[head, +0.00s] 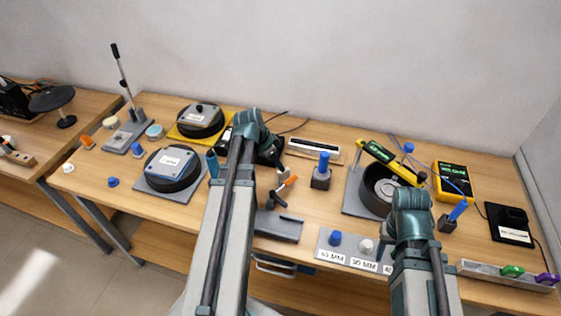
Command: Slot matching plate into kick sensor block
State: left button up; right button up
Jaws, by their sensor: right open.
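A round black block with an open top (378,190) sits on a grey base at the right. A smaller black block with a blue handle (321,177) stands left of it, and another (447,223) stands at its right. I cannot tell which is the kick sensor block or the matching plate. A grey slotted tray (278,227) lies near the front middle. My left gripper (276,203) is low above it, beside an orange-tipped item (289,182); its jaws are too small to read. My right arm reaches up in front of the round block; its fingertips are hidden.
A labelled grey rack (330,253) with blue and white knobs lies at the front. Round black pads (172,170) (200,121) are at the left. A yellow meter (453,181) and a black box (508,224) are at the right. A wall closes the back.

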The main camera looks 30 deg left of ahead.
pick_arm(q)
jog(key=p+v, duration=0.6)
jog(key=v, duration=0.2)
